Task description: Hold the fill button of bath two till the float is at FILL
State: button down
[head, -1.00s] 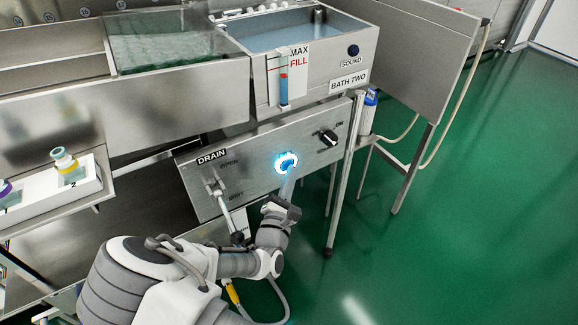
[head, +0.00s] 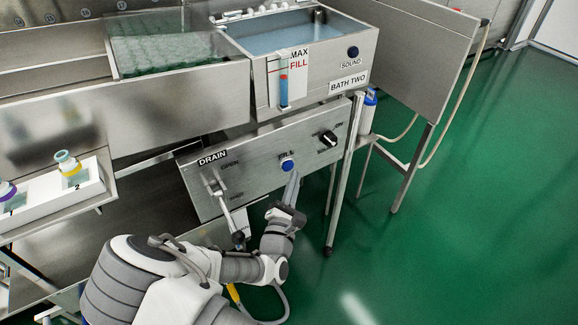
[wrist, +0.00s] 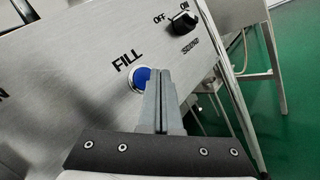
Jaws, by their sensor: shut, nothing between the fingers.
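The blue fill button (head: 287,166) of bath two is on the sloping panel below the bath (head: 366,62) and is unlit. It also shows in the wrist view (wrist: 139,78), under the word FILL. My gripper (head: 294,175) is shut and empty. Its fingertips (wrist: 159,71) are just right of the button and cover part of it in the wrist view. They look clear of its face, though the exact gap cannot be told. The red float (head: 284,77) is in the sight tube on the bath's front, close to the FILL mark (head: 299,64).
The drain lever (head: 225,204) is left of my gripper on the same panel. A black OFF/ON knob (head: 328,139) is to the right, also in the wrist view (wrist: 184,22). A blue sound button (head: 353,51) is on the bath. Green floor to the right is free.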

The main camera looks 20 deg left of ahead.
jog(key=shift+s+d+p, duration=0.9)
jog(key=shift+s+d, duration=0.7)
jog(key=shift+d, duration=0.25)
